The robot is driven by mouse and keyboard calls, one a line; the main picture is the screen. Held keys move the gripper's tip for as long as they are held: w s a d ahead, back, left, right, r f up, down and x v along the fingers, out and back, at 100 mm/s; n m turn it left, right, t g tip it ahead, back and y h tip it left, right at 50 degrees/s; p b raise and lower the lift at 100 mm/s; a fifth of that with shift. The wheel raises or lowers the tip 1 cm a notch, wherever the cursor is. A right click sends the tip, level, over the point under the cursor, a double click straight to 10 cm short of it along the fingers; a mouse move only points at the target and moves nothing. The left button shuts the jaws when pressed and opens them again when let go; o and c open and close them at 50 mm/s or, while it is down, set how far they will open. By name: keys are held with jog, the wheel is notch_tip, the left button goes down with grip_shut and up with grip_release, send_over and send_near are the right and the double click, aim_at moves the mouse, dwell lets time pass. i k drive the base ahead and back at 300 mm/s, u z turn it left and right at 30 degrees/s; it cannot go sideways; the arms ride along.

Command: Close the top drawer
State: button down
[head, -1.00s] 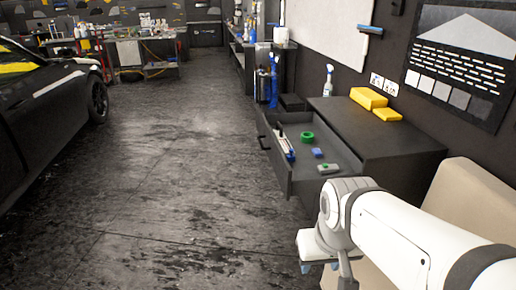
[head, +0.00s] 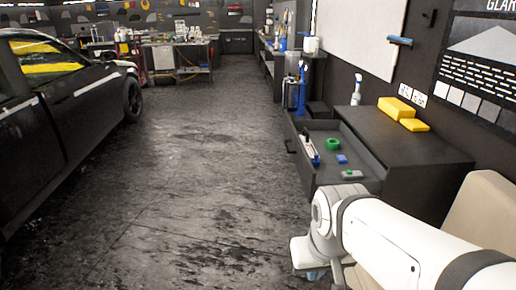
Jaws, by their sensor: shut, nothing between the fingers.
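The top drawer (head: 325,170) of the dark cabinet (head: 420,152) is pulled out toward the left, over the floor. It holds a green tape roll (head: 333,144), a small blue block (head: 342,159), a grey item with green (head: 352,174) and a blue-and-white tool (head: 309,148). My gripper (head: 316,275) is at the bottom of the head view, below my white wrist. It appears nearer the camera than the drawer, with no visible contact. Its fingers are mostly hidden and it looks shut and empty. My wrist overlaps the drawer's near end in the picture.
A beige object (head: 482,215) is at the right. A black car (head: 70,100) stands at the left. The dark floor (head: 190,180) between car and cabinet is clear.

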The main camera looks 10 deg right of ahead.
aim_at(359, 158)
jog(key=u, duration=0.4)
jog(key=i, duration=1.7)
jog(key=z, duration=0.45)
jog(key=k, duration=0.8)
jog(key=z, duration=0.15)
jog(key=i, duration=0.85)
jog(key=u, duration=0.05)
